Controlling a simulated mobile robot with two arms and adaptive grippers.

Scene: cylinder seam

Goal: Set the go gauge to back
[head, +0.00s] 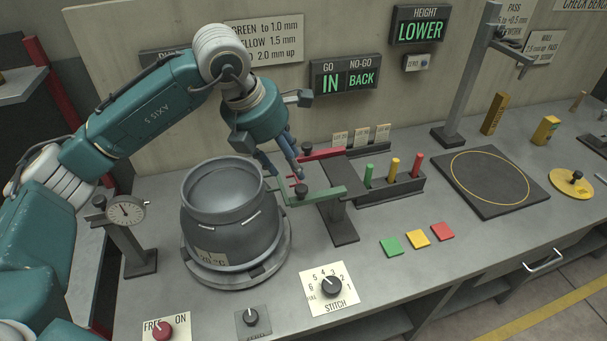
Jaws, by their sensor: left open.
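The green gauge arm (328,195), which I take to be the go gauge, reaches from a dark stand (341,222) to the wall of the grey cylinder (232,232). It has a black knob (301,190). The sign (345,80) reads GO IN and NO-GO BACK. A red gauge arm (326,153) with its own knob lies behind the green one. My left gripper (285,171) is open and empty, pointing down just above and behind the green arm's knob. Whether it touches anything is unclear. My right gripper is out of view.
A dial gauge (126,211) stands left of the cylinder. Green, yellow and red pegs (393,168) stand in a rack at the right. A stitch dial (331,286) and coloured pads (418,239) lie in front. The HEIGHT sign (420,29) reads LOWER.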

